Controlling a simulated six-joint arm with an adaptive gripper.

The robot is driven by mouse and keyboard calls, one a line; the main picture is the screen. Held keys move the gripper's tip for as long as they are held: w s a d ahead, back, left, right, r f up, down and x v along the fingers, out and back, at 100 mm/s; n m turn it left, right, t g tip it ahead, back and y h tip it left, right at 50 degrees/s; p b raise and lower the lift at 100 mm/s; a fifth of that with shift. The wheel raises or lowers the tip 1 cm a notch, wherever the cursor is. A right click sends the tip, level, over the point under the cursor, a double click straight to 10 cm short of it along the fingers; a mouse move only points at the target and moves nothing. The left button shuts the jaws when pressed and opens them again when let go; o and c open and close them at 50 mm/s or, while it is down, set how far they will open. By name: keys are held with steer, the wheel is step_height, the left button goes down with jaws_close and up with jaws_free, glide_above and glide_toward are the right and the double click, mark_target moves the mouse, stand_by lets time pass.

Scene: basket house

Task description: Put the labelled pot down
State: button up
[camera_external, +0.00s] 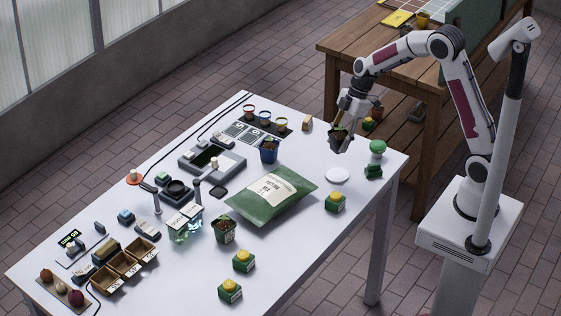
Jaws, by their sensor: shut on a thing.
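My gripper (343,127) points down over the far right part of the white table (308,248). It is shut on a small dark pot (337,141), which I take to be the labelled pot. The pot looks slightly tilted, with something brownish and green at its top. It appears to be above the tabletop, though the exact height is hard to judge. Any label on it is too small to make out. My fingers partly hide the pot.
Near the pot are a white round disc (337,175), a green-topped item (377,147), a tan block (307,123) and a blue pot (268,152). A large green bag (288,187) lies mid-table. Bare tabletop shows between the blue pot and the disc. A wooden bench (340,43) stands behind.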

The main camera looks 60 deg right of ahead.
steer(key=shift+f, duration=0.1)
steer(key=shift+f, duration=3.05)
steer(key=shift+f, duration=0.1)
steer(key=shift+f, duration=1.75)
steer(key=shift+f, duration=0.15)
steer(key=o, duration=1.2)
steer(key=v, duration=1.2)
